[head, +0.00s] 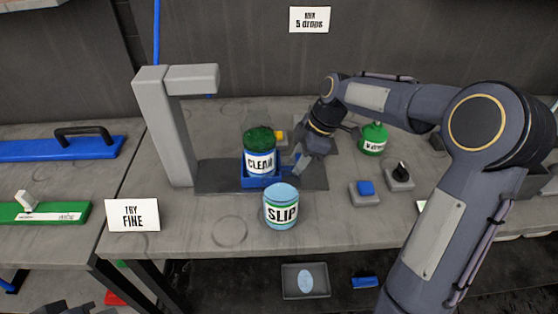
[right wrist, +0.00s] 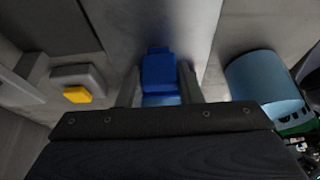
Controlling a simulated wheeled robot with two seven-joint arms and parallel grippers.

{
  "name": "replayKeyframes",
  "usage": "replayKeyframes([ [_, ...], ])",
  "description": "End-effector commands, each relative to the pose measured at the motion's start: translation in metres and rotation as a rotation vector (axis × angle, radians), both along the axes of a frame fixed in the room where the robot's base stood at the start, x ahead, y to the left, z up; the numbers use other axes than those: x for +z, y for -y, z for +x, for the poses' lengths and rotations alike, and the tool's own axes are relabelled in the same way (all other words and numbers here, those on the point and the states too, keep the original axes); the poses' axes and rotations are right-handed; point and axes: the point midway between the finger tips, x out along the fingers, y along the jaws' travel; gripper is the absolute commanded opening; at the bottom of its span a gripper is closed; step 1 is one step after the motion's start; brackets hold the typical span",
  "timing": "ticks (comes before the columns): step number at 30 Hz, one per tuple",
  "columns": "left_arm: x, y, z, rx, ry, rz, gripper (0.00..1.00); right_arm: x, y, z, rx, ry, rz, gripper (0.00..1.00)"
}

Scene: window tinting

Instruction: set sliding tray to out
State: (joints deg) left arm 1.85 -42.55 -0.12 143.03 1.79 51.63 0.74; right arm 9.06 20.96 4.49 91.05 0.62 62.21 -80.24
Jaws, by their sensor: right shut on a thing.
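The blue sliding tray (head: 262,182) is at the dark base of a grey stand. My right gripper (head: 299,163) reaches down at the tray's right side, close beside the jar. In the right wrist view, my right gripper's fingers (right wrist: 163,92) are shut on a blue part of the tray (right wrist: 159,70). In the head view the contact is partly hidden by the gripper. My left gripper is not clearly seen.
A jar labelled SLIP (head: 281,207) stands just in front of the tray; it also shows in the right wrist view (right wrist: 268,85). A yellow button (right wrist: 77,95) is nearby. A green bottle (head: 373,139), a blue button (head: 366,187) and a black knob (head: 401,170) are to the right.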

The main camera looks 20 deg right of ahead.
Motion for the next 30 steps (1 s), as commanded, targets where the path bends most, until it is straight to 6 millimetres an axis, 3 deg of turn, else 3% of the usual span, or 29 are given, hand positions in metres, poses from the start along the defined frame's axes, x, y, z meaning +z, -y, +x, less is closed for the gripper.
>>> replayKeyframes([
  [6,-0.003,0.000,0.000,0.000,0.000,0.000,0.00,0.000,0.029,-0.007,-0.006,0.003,-0.001,0.00],
  [18,-0.003,0.000,0.000,0.000,0.000,0.000,0.00,0.001,0.037,-0.010,-0.003,0.004,-0.004,0.00],
  [19,-0.003,0.000,0.000,0.000,0.000,0.000,0.00,0.001,0.037,-0.009,-0.003,0.004,-0.005,0.34],
  [21,-0.003,0.000,0.000,0.000,0.000,0.000,0.00,0.001,0.037,-0.009,-0.003,0.004,-0.004,0.43],
  [24,-0.003,0.000,0.000,0.000,0.000,0.000,0.00,0.001,0.036,-0.010,-0.003,0.004,-0.003,0.55],
  [30,-0.003,0.000,0.000,0.000,0.000,0.000,0.00,0.001,0.035,-0.010,-0.001,0.002,-0.002,0.55],
])
